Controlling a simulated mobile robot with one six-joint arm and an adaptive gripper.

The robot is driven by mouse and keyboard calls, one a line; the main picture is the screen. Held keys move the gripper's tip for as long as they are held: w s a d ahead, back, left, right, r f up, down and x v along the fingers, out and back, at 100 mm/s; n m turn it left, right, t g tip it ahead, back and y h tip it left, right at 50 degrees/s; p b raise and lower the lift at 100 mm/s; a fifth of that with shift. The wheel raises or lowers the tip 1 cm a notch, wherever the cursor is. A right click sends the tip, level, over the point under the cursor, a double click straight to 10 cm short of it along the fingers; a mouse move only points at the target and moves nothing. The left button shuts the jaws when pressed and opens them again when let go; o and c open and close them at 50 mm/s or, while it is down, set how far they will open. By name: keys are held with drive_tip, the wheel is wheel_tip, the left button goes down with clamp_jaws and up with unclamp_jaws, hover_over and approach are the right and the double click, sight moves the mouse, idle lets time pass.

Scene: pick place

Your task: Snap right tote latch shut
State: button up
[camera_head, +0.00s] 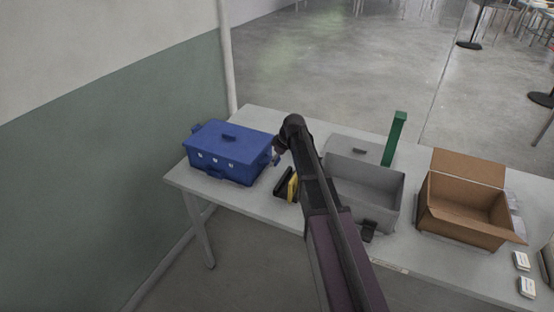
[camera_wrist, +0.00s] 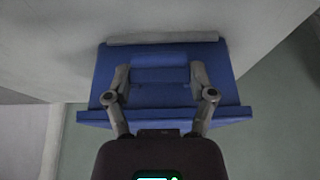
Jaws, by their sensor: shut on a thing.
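The blue tote (camera_head: 218,160) stands at the left end of the table with its lid on and a handle on top. My gripper (camera_head: 277,151) is at the tote's right side, partly hidden by my arm. In the wrist view, my gripper (camera_wrist: 160,80) has a finger on each side of the blue latch (camera_wrist: 160,74) on the tote's side wall and is shut on it. The tote also fills the middle of the wrist view (camera_wrist: 100,70). Whether the latch is fastened cannot be told.
Black and yellow items (camera_head: 291,186) lie right of the tote. A grey open bin (camera_head: 362,205), a green upright block (camera_head: 394,138) and an open cardboard box (camera_head: 458,215) stand further right. Small white boxes (camera_head: 521,261) are at the right end. A wall is on the left.

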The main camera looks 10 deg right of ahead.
sight(266, 160)
drive_tip(key=shift+s+a+r, duration=0.1)
drive_tip(key=shift+s+a, duration=0.05)
drive_tip(key=shift+a, duration=0.05)
idle(0.4)
drive_tip(key=shift+r+g+h+p, duration=0.1)
drive_tip(key=shift+g+h+p, duration=0.2)
drive_tip(key=shift+p, duration=0.15)
drive_tip(key=shift+w+a+r+g+h+p, duration=0.25)
drive_tip(key=shift+r+g+h+p, duration=0.15)
drive_tip(key=shift+h+p, duration=0.25)
drive_tip(key=shift+w+a+r+g+h+p, duration=0.2)
drive_tip(key=shift+g+h+p, duration=0.15)
drive_tip(key=shift+h, duration=0.15)
drive_tip(key=shift+w+a+r+g+h+p, duration=0.1)
drive_tip(key=shift+w+r+g+h+p, duration=0.1)
drive_tip(key=shift+g+h, duration=0.2)
drive_tip(key=shift+w+a+r+g+h, duration=0.1)
drive_tip(key=shift+w+a+g+h, duration=0.1)
drive_tip(key=shift+g+h, duration=0.25)
drive_tip(key=shift+w+a+r+g+h, duration=0.1)
drive_tip(key=shift+a+g+h, duration=0.1)
drive_tip(key=shift+h, duration=0.4)
drive_tip(key=shift+w+a+r+g+h+b, duration=0.1)
drive_tip(key=shift+a+g+h+b, duration=0.1)
drive_tip(key=shift+g+h+b, duration=0.3)
drive_tip(key=shift+w+a+r+g+h+b, duration=0.1)
drive_tip(key=shift+a+g+h+b, duration=0.1)
drive_tip(key=shift+g+h, duration=0.35)
drive_tip(key=shift+s, duration=0.1)
